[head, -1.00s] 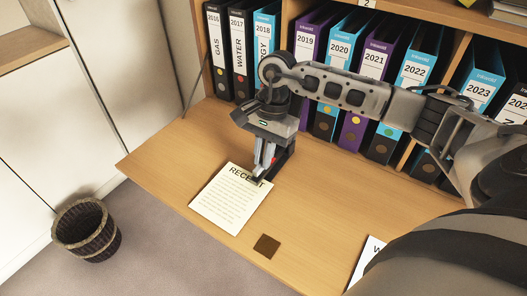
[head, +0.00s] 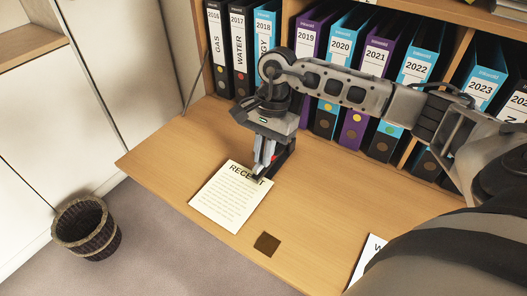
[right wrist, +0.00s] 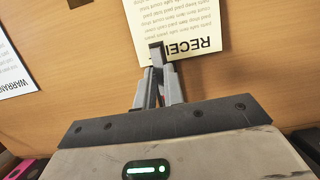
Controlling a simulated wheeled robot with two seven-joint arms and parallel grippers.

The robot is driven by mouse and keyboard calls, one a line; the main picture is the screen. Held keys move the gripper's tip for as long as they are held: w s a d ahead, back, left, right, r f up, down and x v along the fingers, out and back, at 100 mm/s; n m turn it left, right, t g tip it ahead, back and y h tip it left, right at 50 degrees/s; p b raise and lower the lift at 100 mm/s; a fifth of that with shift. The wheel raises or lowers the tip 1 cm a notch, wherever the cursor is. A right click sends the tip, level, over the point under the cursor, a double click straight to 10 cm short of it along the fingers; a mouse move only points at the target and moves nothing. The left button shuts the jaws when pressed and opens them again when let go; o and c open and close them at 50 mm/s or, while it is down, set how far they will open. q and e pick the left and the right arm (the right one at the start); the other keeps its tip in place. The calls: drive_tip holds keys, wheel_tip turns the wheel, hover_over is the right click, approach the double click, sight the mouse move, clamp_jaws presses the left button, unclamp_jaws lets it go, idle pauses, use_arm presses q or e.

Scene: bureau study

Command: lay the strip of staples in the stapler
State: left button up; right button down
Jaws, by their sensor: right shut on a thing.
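My right gripper (head: 262,170) points down over the desk board, at the top edge of the receipt sheet. Its fingers are shut on a small dark grey bar, which I take to be the strip of staples (right wrist: 157,54). In the right wrist view the bar stands out beyond the fingertips, over the heading of the receipt. I cannot tell whether it touches the paper. I cannot make out a stapler in either view. My left gripper is out of view.
The receipt (head: 228,205) lies on the wooden board (head: 165,158). A small brown square (head: 267,244) is near the front edge. A warranty sheet (right wrist: 12,72) lies to one side, partly cut off. Binders (head: 340,45) stand along the back. A basket (head: 87,232) is on the floor.

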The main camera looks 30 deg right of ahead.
drive_tip(key=shift+f+b, duration=0.3)
drive_tip(key=shift+b, duration=0.05)
idle(0.3)
drive_tip(key=shift+f+b, duration=0.7)
drive_tip(key=shift+b, duration=0.2)
idle(0.9)
drive_tip(key=c, duration=1.5)
unclamp_jaws()
drive_tip(key=shift+o, duration=0.2)
drive_tip(key=o, duration=0.5)
